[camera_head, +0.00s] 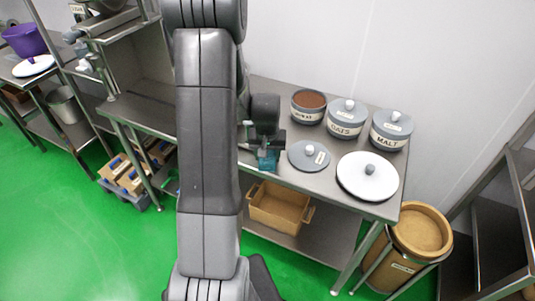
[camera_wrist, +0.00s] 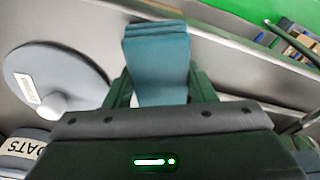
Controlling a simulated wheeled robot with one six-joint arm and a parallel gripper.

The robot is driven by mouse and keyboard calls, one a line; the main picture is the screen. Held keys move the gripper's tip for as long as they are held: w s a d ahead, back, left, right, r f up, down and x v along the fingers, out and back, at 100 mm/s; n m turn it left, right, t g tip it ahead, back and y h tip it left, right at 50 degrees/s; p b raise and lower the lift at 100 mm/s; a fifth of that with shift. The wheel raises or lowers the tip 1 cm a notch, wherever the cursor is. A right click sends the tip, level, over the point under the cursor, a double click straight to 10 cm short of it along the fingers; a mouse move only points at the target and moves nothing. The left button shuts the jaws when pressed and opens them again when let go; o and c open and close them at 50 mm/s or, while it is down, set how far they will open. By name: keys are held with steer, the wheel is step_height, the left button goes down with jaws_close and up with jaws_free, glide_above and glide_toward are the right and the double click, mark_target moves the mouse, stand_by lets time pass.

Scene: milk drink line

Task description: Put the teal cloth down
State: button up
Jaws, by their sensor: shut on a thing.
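The teal cloth (camera_wrist: 160,65) is a folded pad between the two fingers of my gripper (camera_wrist: 160,92) in the wrist view. The gripper is shut on it. In the head view the teal cloth (camera_head: 268,158) shows below my gripper (camera_head: 266,150), over the front part of the steel table (camera_head: 325,186), left of a grey lid. I cannot tell whether the cloth touches the table top. My arm hides part of the table to the left.
A grey lid (camera_head: 309,155) lies close on the right, with a white lid (camera_head: 367,176) beyond it. An open canister (camera_head: 308,106), the oats canister (camera_head: 346,119) and the malt canister (camera_head: 391,130) stand behind. A tan crate (camera_head: 279,207) sits on the lower shelf.

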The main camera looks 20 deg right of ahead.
steer(key=shift+f, duration=0.2)
steer(key=o, duration=0.9)
steer(key=shift+o, duration=0.2)
steer(key=shift+r, duration=0.2)
step_height(320, 180, up, 12)
steer(key=s, duration=0.1)
steer(key=shift+s+a+b, duration=0.3)
steer(key=shift+a+b, duration=0.05)
steer(key=shift+a, duration=0.1)
steer(key=shift+f, duration=0.2)
steer(key=f, duration=0.4)
steer(key=w+f, duration=0.1)
steer(key=f, duration=0.7)
steer(key=shift+w+d, duration=0.3)
steer(key=shift+d, duration=0.1)
steer(key=shift+r+p, duration=0.2)
steer(key=shift+p, duration=0.15)
